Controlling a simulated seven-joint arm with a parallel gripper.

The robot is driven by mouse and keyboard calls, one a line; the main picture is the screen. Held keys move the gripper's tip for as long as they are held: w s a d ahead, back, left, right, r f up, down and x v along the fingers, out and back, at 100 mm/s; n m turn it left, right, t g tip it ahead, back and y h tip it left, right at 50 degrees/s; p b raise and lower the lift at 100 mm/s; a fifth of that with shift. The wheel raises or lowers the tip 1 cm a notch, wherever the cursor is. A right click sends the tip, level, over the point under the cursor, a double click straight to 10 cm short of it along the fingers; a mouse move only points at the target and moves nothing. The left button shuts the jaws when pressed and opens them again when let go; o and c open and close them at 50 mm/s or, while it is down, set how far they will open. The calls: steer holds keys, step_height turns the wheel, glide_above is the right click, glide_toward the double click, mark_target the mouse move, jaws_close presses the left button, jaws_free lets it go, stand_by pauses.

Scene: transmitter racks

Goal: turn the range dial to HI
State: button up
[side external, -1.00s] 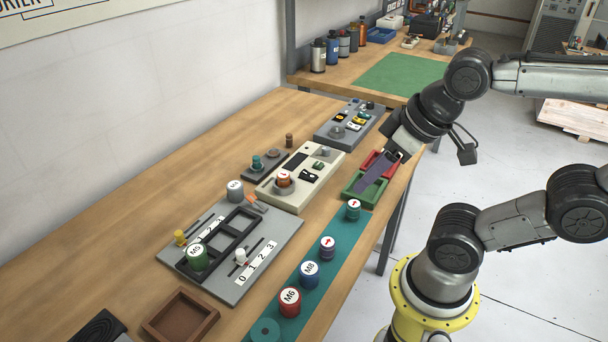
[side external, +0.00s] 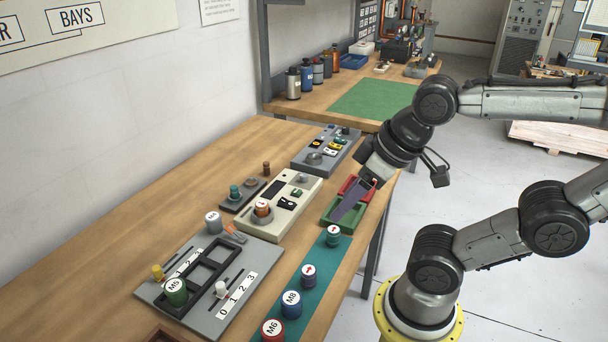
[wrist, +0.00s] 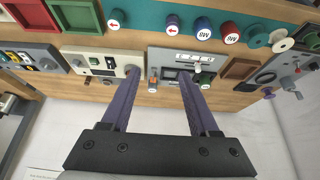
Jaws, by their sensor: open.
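I cannot read a range or HI mark, so I cannot tell which control is the range dial. My gripper (side external: 345,207) points down over the green tray, right of the beige panel. In the wrist view its purple fingers (wrist: 157,73) are apart with nothing between them; the beige panel (wrist: 96,60) lies beyond them.
A green tray (side external: 329,221) and a red tray stand at the table's right edge. A grey slider panel (side external: 158,292) with numbered scales is nearer the camera. Several labelled cylinders stand on a teal strip (side external: 318,262). The wooden table is clear on the left.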

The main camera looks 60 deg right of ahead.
steer(key=w+d+r+n, duration=0.2)
steer(key=w+r+n, duration=0.4)
steer(key=r+n, duration=0.15)
steer(key=g, duration=0.6)
glide_above(304, 175)
step_height(304, 175, down, 11)
step_height(304, 175, down, 13)
steer(key=shift+d+f, duration=0.1)
jaws_close()
